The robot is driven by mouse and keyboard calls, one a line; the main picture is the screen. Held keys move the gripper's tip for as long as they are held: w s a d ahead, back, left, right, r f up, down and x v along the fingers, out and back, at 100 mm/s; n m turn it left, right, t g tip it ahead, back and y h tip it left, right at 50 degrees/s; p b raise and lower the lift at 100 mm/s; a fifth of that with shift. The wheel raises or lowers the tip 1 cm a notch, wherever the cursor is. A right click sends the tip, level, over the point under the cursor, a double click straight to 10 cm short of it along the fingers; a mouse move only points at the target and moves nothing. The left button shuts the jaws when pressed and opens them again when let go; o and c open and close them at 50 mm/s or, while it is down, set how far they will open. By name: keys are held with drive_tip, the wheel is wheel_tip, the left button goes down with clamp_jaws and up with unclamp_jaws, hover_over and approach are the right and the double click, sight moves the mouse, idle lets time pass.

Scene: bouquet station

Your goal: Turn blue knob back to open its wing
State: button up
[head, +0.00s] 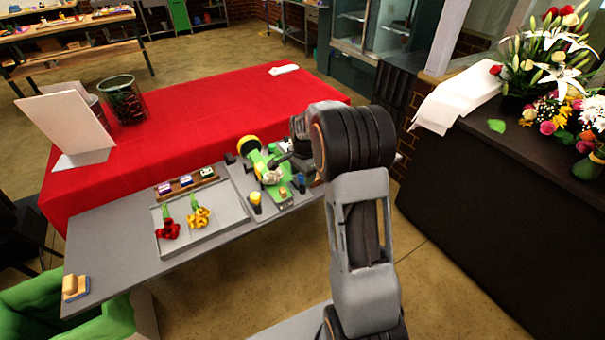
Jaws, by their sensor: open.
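The bouquet station (284,190) sits at the right end of the grey table, partly behind my arm. It carries green parts (275,189) with a pale flower-like thing (271,177) among them. A small blue knob (301,182) stands at its right side, close to my arm. A yellow knob with a dark base (255,199) stands at the front left. My gripper (275,162) is over the back of the station, behind the blue knob and apart from it in the picture. Its jaws are open, small and partly hidden. I cannot make out the wings' positions.
A grey tray (218,233) holds a red and a yellow flower. A wooden rack (187,187) with small coloured blocks stands behind it. A yellow ring-shaped thing (248,145) is at the station's back.

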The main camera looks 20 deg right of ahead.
drive_tip(key=shift+r, duration=0.1)
wheel_tip(320, 180, up, 14)
drive_tip(key=shift+s, duration=0.3)
drive_tip(key=shift+f, duration=0.2)
idle(0.5)
drive_tip(key=s+a+f+n+t, duration=0.1)
drive_tip(key=s+a+n, duration=0.4)
drive_tip(key=s, duration=0.5)
drive_tip(key=s+a+f+n+t, duration=0.1)
drive_tip(key=s+a+n, duration=0.4)
drive_tip(key=s+n, duration=0.5)
drive_tip(key=shift+s+a+t, duration=0.35)
drive_tip(key=shift+s+t, duration=0.35)
drive_tip(key=shift+s, duration=0.05)
